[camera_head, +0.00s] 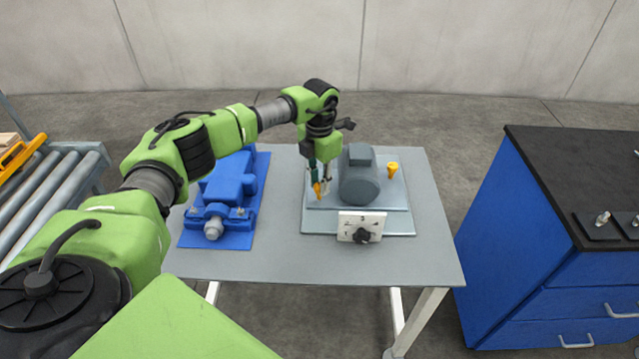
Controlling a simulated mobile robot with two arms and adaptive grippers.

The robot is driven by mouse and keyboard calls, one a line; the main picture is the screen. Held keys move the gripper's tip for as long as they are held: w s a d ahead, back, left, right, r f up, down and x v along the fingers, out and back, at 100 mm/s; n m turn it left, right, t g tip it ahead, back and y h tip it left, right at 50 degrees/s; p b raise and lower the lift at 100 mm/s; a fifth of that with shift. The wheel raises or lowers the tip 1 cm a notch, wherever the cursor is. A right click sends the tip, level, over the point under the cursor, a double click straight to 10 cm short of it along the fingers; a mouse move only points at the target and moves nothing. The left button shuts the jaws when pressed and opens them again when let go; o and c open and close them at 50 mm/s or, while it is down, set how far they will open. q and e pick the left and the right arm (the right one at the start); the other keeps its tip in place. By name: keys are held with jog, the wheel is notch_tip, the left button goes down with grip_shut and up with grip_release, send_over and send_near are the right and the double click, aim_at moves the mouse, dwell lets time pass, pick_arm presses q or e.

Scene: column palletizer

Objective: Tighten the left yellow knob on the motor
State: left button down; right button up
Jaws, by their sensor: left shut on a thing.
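A grey motor (359,180) sits on a grey-blue base plate (400,222) on the table. The left yellow knob (317,190) is on the plate at the motor's left side and is mostly hidden by my left gripper. My left gripper (319,183) points down from above and is shut on this knob. The right yellow knob (393,169) stands free on the motor's right side. My right gripper is not in view.
A white dial panel (361,227) with a black knob is at the plate's front. A blue machine (222,190) stands to the left on the grey table (300,265). A blue cabinet (530,240) is at right, a roller conveyor (50,195) at far left. The table's front is clear.

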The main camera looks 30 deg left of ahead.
aim_at(319, 186)
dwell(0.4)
pick_arm(q)
jog(key=c, duration=1.8)
grip_release()
notch_tip(319, 186, up, 12)
jog(key=shift+r, duration=0.1)
